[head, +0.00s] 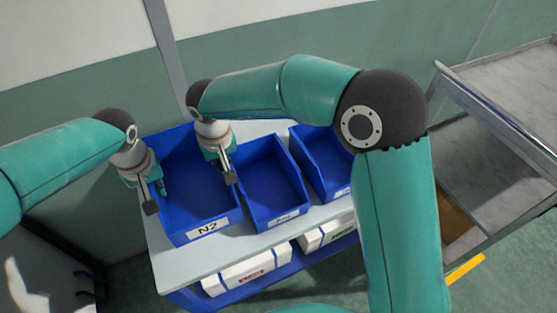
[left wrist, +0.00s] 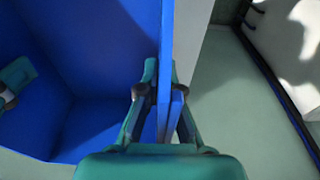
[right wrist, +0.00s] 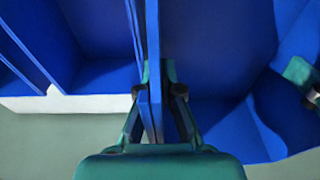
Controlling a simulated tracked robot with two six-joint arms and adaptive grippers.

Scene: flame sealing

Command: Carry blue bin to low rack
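A blue bin labelled N2 (head: 208,228) is the leftmost of three blue bins on a pale bench top (head: 290,236). It looks upright; I cannot tell whether it rests on the top. My left gripper (head: 156,196) straddles its left wall, and the left wrist view shows the fingers close on both sides of that wall (left wrist: 167,40). My right gripper (head: 226,168) is at its right wall, fingers closed on the wall (right wrist: 152,50) in the right wrist view. The bin looks empty. A grey metal rack (head: 500,150) stands at the right.
Two more blue bins, the middle one (head: 270,180) and the right one (head: 322,160), stand close beside it. White boxes (head: 245,270) sit on the shelf below. My right arm crosses above the bins and hides part of the rack. A green wall is behind.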

